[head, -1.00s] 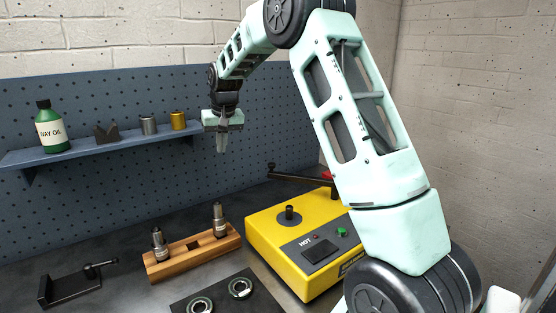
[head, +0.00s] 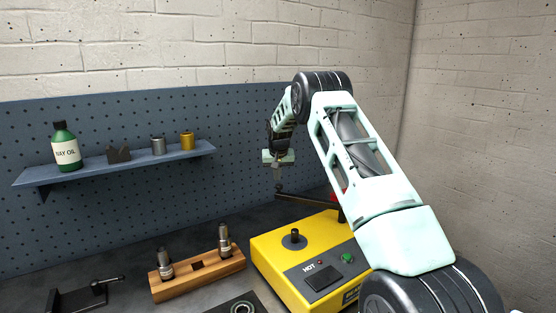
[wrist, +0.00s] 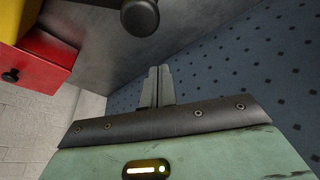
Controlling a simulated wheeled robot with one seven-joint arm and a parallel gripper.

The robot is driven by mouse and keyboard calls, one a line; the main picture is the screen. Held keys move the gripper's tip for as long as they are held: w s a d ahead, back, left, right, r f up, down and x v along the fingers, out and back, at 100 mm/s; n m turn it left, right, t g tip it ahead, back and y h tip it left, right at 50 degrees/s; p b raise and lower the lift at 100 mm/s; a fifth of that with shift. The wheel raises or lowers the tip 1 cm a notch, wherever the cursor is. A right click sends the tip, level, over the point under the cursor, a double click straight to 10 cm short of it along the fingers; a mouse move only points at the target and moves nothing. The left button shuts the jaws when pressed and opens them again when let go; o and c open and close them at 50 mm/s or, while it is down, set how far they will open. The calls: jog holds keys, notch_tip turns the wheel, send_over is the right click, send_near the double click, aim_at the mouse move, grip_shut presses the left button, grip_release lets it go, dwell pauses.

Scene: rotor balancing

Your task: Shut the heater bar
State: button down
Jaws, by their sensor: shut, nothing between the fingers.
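The yellow heater (head: 275,262) stands on the bench, with a dark post (head: 294,238) on its top and a panel marked HOT. Its dark heater bar (head: 312,199) is swung out behind the post, reaching left from the red block (head: 337,194), which my arm partly hides. The red block (wrist: 38,58) also shows there.
A wooden block (head: 200,275) with two metal spindles stands left of the heater. A black crank fixture (head: 80,295) is at the front left. A shelf (head: 110,166) with a green oil bottle (head: 65,150) hangs on the pegboard (head: 120,120) behind.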

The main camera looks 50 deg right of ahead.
jog(key=s+a+p, duration=0.1)
jog(key=s+a, duration=0.1)
jog(key=s, duration=0.1)
jog(key=shift+a, duration=0.3)
jog(key=shift+a, duration=0.1)
jog(key=shift+s+a+n, duration=0.25)
jog(key=shift+a+n, duration=0.05)
jog(key=shift+a, duration=0.25)
jog(key=s+a+n+y, duration=0.3)
jog(key=s+a+n, duration=0.7)
jog(key=s+a, duration=0.4)
jog(key=shift+s+t+y, duration=0.3)
jog(key=shift+s, duration=0.5)
jog(key=shift+f, duration=0.1)
